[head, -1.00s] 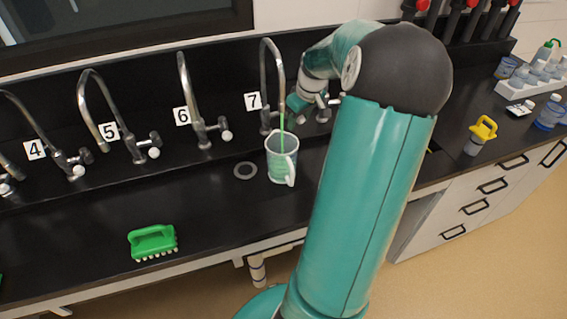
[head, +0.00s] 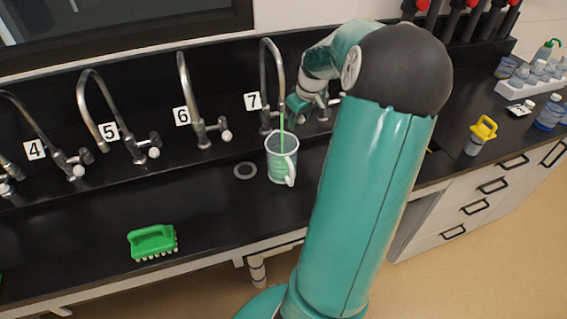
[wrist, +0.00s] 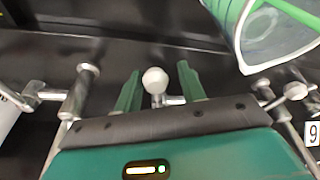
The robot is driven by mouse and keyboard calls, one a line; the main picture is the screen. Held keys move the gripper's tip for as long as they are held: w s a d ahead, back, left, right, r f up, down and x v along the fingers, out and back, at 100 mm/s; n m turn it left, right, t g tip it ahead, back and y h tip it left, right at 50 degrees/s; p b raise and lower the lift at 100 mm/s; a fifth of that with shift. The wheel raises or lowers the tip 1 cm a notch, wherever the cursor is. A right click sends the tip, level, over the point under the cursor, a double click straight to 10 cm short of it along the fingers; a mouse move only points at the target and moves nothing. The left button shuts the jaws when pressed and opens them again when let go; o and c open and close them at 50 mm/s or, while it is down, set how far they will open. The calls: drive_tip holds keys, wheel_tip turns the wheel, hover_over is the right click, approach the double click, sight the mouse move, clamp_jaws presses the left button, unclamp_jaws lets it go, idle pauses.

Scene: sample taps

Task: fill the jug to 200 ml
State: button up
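A clear jug (head: 281,163) with a handle stands upright on the black bench under the tap labelled 7 (head: 272,60). A green stream (head: 282,128) runs from the spout down into the jug. Green liquid shows inside, but I cannot read its level or any marks. My gripper (wrist: 158,85) is at the tap's valve, right of the spout. In the wrist view its two green fingers stand on either side of the white knob (wrist: 155,79), with visible gaps. The jug's rim also shows at the top right of the wrist view (wrist: 243,50).
Taps 4, 5 (head: 92,100) and 6 (head: 184,85) line the back to the left. A green brush (head: 152,242) lies at the front left. Bottles and a yellow-topped item (head: 481,134) stand far right.

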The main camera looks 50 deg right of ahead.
idle(0.5)
drive_tip(key=a+v, duration=0.1)
drive_tip(key=v, duration=0.6)
drive_tip(key=shift+w, duration=0.2)
idle(0.6)
drive_tip(key=shift+a, duration=0.1)
idle(0.4)
